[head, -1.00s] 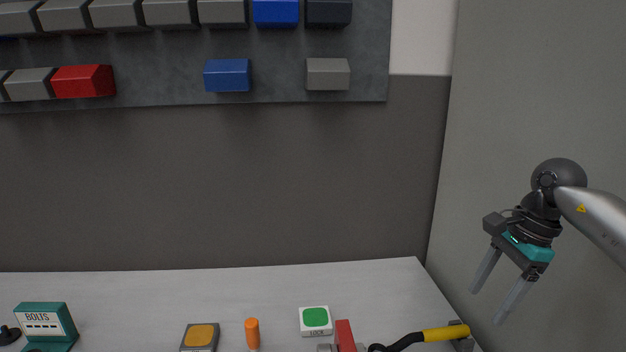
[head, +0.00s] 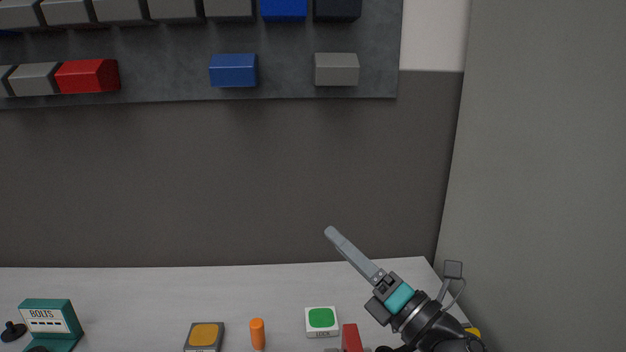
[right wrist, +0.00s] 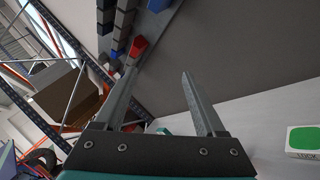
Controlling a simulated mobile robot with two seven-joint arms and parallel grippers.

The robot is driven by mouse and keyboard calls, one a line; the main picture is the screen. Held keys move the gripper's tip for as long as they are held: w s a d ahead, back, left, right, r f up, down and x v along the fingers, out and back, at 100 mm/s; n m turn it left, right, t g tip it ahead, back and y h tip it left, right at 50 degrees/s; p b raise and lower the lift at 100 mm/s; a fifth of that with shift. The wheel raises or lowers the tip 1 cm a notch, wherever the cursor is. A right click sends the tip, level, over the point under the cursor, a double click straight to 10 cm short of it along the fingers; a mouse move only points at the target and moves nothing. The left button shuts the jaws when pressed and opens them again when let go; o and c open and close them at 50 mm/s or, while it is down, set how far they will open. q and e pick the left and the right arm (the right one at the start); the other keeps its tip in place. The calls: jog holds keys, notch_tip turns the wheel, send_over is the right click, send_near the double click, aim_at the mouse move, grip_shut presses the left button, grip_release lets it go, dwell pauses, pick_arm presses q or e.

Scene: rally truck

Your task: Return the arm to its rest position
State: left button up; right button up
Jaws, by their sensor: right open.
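My right gripper (head: 330,232) is above the right part of the bench in the head view, its fingers pointing up and to the left. There it is seen side-on, so its fingers overlap. In the right wrist view the two fingers (right wrist: 160,85) are apart with nothing between them, so it is open and empty. The right arm comes in from the bottom right corner of the bench. My left gripper is not in view.
The bench (head: 170,285) holds a teal BOLTS box (head: 50,322), an orange-topped device (head: 204,335), an orange handle (head: 258,333), a green LOCK button box (head: 321,320) and a red item (head: 351,338). Bins (head: 87,75) hang on the wall panel. A grey wall (head: 545,180) stands right.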

jog(key=s+d+f+m+g+h, duration=0.1)
jog(key=s+d+f+m+h, duration=0.2)
jog(key=d+f+m+h, duration=0.65)
jog(key=s+d+f+m+g+h, duration=0.1)
jog(key=s+d+f+m+h, duration=0.15)
jog(key=f+m+h, duration=0.8)
jog(key=s+f+m+g+y, duration=0.2)
jog(key=s+f+m+g, duration=0.15)
jog(key=s, duration=0.45)
jog(key=s+f+m+g+y, duration=0.2)
jog(key=s+m+g, duration=0.15)
jog(key=s, duration=0.35)
jog(key=s+f+m+g+y, duration=0.25)
jog(key=s+m, duration=0.25)
jog(key=s, duration=0.3)
notch_tip(320, 180, down, 27)
jog(key=s+a+g+b, duration=0.1)
jog(key=s+g+b, duration=0.1)
jog(key=b, duration=0.3)
jog(key=s+d+f+b, duration=0.1)
jog(key=s+f+b, duration=0.1)
jog(key=s+f, duration=0.5)
jog(key=s+d+f+g+b, duration=0.1)
jog(key=s+f+b, duration=0.2)
jog(key=s+f, duration=0.5)
notch_tip(320, 180, down, 5)
jog(key=shift+s+d+r+n+h, duration=0.2)
jog(key=shift+d+n+h, duration=0.1)
jog(key=shift+d+h, duration=0.15)
